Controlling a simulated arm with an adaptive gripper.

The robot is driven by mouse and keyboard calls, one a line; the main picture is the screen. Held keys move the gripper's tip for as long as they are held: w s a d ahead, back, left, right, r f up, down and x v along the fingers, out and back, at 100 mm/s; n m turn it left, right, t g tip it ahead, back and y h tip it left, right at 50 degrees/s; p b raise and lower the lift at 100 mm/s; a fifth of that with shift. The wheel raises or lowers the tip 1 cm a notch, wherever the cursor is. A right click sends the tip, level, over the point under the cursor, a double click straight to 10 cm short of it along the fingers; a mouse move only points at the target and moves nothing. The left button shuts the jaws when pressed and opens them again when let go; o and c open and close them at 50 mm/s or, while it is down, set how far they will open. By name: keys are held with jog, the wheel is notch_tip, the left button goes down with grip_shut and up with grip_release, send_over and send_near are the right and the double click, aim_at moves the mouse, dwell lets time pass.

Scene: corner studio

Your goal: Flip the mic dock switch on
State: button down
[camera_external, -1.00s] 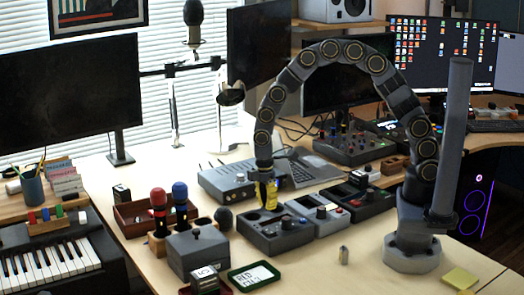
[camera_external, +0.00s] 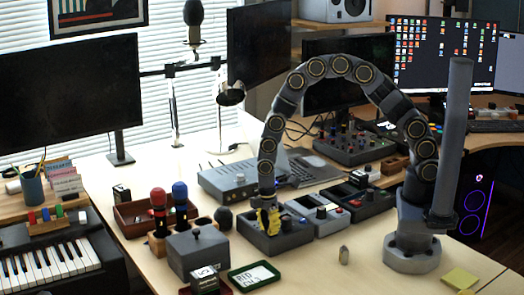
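My gripper (camera_external: 268,222), with yellow fingers, points down onto the left part of a grey control box (camera_external: 292,241) on the desk. The fingers are at or just above its top face and hide part of it; I cannot tell whether they touch or are open. A red-topped microphone (camera_external: 158,212) and a blue-topped microphone (camera_external: 181,207) stand upright in a wooden holder (camera_external: 157,246). A grey box with a dark knob or lever (camera_external: 196,235) on top stands in front of them. No label says which is the mic dock, and I cannot read any switch position.
Two more control boxes, one with a red-marked panel (camera_external: 372,204), stand right of my gripper. A grey unit (camera_external: 226,180) and a laptop (camera_external: 312,169) are behind it. A green-rimmed tray (camera_external: 254,276) lies in front.

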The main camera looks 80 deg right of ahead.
jog(key=shift+s+a+f+h, duration=0.15)
jog(key=shift+s+f+h, duration=0.05)
jog(key=shift+f+h, duration=0.1)
jog(key=shift+s+a+f, duration=0.1)
jog(key=shift+s+f, duration=0.1)
jog(key=shift+s, duration=0.15)
dwell(1.1)
jog(key=shift+w+d+r, duration=0.2)
jog(key=shift+w+d, duration=0.55)
jog(key=shift+d, duration=0.1)
notch_tip(320, 180, up, 14)
jog(key=shift+a+r, duration=0.2)
jog(key=shift+a, duration=0.05)
dwell(0.5)
